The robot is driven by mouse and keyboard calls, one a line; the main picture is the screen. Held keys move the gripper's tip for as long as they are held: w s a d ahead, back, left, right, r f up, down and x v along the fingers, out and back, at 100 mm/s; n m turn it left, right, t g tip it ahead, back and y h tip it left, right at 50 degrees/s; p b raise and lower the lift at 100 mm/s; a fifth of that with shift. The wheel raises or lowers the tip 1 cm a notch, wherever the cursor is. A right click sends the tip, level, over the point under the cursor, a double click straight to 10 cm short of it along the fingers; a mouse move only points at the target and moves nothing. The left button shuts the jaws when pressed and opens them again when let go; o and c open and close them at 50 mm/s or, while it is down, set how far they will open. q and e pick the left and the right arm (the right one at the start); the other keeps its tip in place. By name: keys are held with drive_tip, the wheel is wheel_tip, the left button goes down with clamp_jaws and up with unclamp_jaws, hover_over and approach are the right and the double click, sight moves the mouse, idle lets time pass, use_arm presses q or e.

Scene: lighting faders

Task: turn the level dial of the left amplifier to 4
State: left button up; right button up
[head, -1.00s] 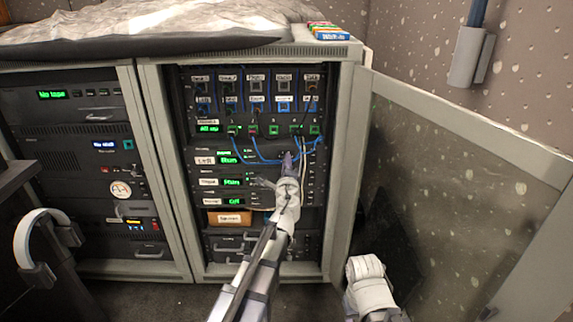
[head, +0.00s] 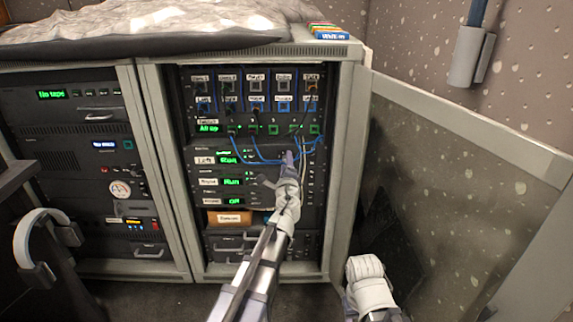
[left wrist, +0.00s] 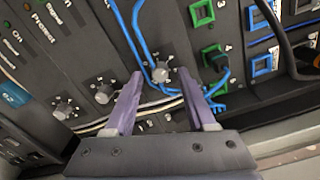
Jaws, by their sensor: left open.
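The left amplifier (head: 206,160) is the upper of the amplifiers in the right-hand rack, with a "Left" label and a green display. Its level dial (left wrist: 159,73) is a small grey knob with marks around it in the left wrist view; I cannot read its setting. My left gripper (head: 291,158) is in front of the amplifier's right part and hides the dial in the head view. In the left wrist view the purple fingers of this gripper (left wrist: 166,84) are open, one to each side of the dial. Whether they touch it I cannot tell.
Blue cables (head: 250,158) hang from the green ports above and pass close to the dial and fingers. Two similar dials (left wrist: 103,93) (left wrist: 63,109) belong to the amplifiers below. The open glass door (head: 455,190) stands on the right.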

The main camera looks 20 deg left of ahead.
use_arm(q)
drive_tip(key=v, duration=0.7)
drive_tip(key=shift+s, duration=0.3)
drive_tip(key=shift+d+r, duration=0.1)
